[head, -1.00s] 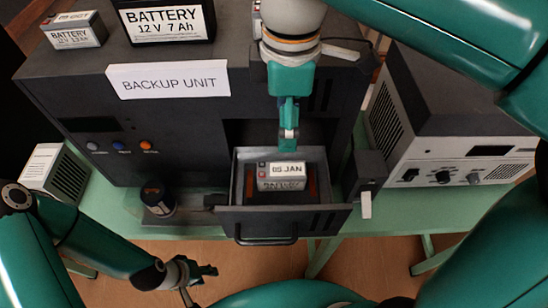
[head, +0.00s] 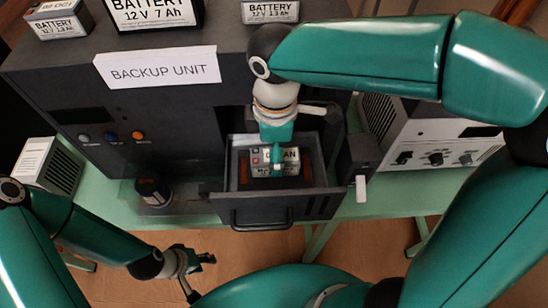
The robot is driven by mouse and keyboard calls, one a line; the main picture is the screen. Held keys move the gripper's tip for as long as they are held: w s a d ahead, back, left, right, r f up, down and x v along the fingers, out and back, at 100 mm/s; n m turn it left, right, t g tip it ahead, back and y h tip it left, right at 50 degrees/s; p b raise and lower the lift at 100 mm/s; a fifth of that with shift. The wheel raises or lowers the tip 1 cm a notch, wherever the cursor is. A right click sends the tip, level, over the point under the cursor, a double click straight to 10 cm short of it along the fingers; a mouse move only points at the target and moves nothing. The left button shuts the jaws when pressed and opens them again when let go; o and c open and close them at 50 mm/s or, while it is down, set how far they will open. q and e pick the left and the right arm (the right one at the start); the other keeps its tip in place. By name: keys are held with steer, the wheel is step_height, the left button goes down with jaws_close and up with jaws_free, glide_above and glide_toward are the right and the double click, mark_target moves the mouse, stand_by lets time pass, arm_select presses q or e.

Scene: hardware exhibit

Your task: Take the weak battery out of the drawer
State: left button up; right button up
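The drawer (head: 238,205) of the black backup unit (head: 60,90) is pulled open in the head view. A small battery (head: 292,164) with a white date label and a red terminal mark lies inside it. My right gripper (head: 277,162) points down into the drawer, in front of the middle of the battery and hiding part of its label. I see its fingers edge-on, so I cannot tell whether they grip the battery. My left gripper (head: 198,272) is at the lower left, below the drawer, empty with its fingers apart.
Several batteries stand on top of the unit, including a large 12 V 7 Ah one (head: 155,14) and a small one (head: 270,11) at right. A grey instrument with knobs (head: 435,152) stands right on the green table (head: 385,203). A dark cylinder (head: 153,192) stands left of the drawer.

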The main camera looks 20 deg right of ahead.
steer(key=shift+f, duration=1.2)
steer(key=shift+w, duration=0.1)
jaws_close()
